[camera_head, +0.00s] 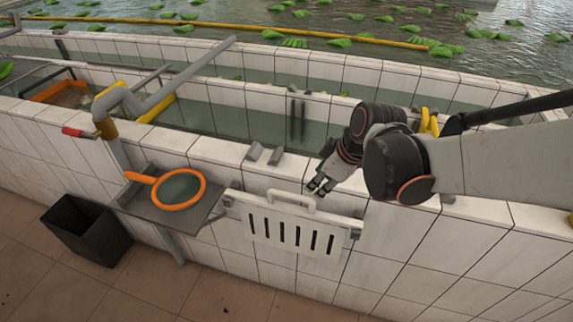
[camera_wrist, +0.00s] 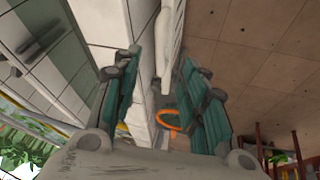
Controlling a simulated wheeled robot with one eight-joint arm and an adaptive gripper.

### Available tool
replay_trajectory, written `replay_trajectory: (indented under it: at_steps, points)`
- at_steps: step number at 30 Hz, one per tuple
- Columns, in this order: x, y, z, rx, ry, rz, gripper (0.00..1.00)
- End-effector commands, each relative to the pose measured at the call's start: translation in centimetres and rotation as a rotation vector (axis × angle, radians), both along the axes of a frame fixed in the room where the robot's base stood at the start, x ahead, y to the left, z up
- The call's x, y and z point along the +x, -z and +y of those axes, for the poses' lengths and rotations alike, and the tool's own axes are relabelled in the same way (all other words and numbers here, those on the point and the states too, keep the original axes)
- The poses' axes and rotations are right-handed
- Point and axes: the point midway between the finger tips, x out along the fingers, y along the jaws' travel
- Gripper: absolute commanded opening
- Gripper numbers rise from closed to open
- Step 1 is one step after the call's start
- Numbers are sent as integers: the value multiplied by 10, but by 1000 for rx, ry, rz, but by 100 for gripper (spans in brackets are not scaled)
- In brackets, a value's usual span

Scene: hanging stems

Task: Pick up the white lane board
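The white lane board (camera_head: 293,213) hangs upright on the tiled wall's outer face, with a row of dark vertical slots and a loop handle on top. Grey brackets show at its two upper ends. My gripper (camera_head: 320,186) is just right of the handle and slightly above it, apart from the board as far as I can tell. In the wrist view my gripper (camera_wrist: 165,95) is open, its two teal-padded fingers wide apart. The board (camera_wrist: 176,45) shows nearly edge-on beyond and between the fingers. Nothing is held.
A grey shelf (camera_head: 139,204) left of the board carries an orange-rimmed net (camera_head: 180,190). A black bin (camera_head: 88,230) stands on the floor. Two small grey blocks (camera_head: 264,155) sit on the wall's ledge. Water channels lie behind the wall; the floor in front is clear.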

Motion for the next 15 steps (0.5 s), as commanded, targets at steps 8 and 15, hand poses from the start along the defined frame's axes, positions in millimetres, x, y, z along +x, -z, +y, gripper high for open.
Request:
replay_trajectory:
  at_steps: [8, 15]
  points:
    - [21, 17, 20, -23, -204, -3, 40]
    - [30, 45, 30, -26, -233, -5, 40]
